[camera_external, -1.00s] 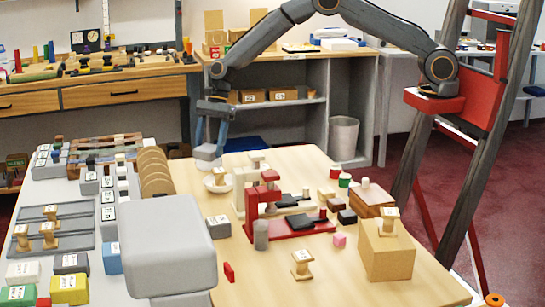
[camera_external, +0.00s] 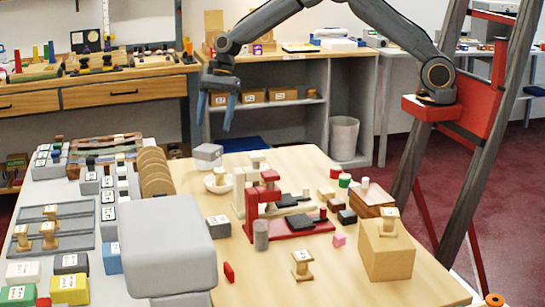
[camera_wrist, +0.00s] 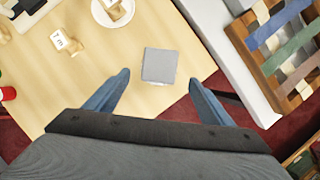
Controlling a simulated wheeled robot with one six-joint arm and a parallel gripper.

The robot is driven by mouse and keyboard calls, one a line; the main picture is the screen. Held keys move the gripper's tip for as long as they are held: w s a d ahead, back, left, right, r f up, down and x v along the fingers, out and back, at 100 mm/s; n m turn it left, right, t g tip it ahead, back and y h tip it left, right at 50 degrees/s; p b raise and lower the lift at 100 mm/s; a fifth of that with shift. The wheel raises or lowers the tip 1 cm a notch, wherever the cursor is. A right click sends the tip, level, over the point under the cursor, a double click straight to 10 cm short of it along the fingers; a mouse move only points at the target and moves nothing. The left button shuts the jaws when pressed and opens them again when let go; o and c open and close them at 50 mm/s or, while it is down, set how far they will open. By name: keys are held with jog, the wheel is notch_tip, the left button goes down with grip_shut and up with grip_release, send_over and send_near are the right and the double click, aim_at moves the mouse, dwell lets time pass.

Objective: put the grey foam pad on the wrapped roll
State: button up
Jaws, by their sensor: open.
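The grey foam pad (camera_external: 208,150) lies flat on top of a paler, light grey body (camera_external: 207,163) at the back left of the wooden table. This body seems to be the wrapped roll, but its shape is mostly hidden by the pad. In the wrist view the pad (camera_wrist: 160,65) shows from above as a grey square and covers what is under it. My gripper (camera_external: 214,127) is open and empty above the pad, apart from it. In the wrist view its two blue fingers (camera_wrist: 158,80) stand apart on either side below the pad.
A white bowl (camera_external: 213,187) stands close in front of the pad. A red stand (camera_external: 250,205) and several small blocks fill the table's middle. Tan discs (camera_external: 153,172) stand at the left. Space above the pad is clear.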

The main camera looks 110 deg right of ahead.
jog(key=s+a+r+n+g+h, duration=0.2)
jog(key=s+a+r+n, duration=0.1)
jog(key=s+a+n, duration=1.2)
jog(key=s+a+f+n, duration=0.1)
jog(key=s+a+n, duration=0.1)
jog(key=s+n, duration=0.2)
jog(key=s+a+f+n, duration=0.1)
jog(key=s+a+n, duration=0.2)
jog(key=s, duration=0.7)
jog(key=s+a+f+n+h, duration=0.1)
jog(key=s+a+n, duration=0.1)
jog(key=s+n, duration=0.3)
jog(key=s, duration=0.2)
jog(key=shift+s+a+f+b, duration=0.2)
jog(key=shift+s+a+b, duration=0.15)
jog(key=shift+s+a, duration=0.05)
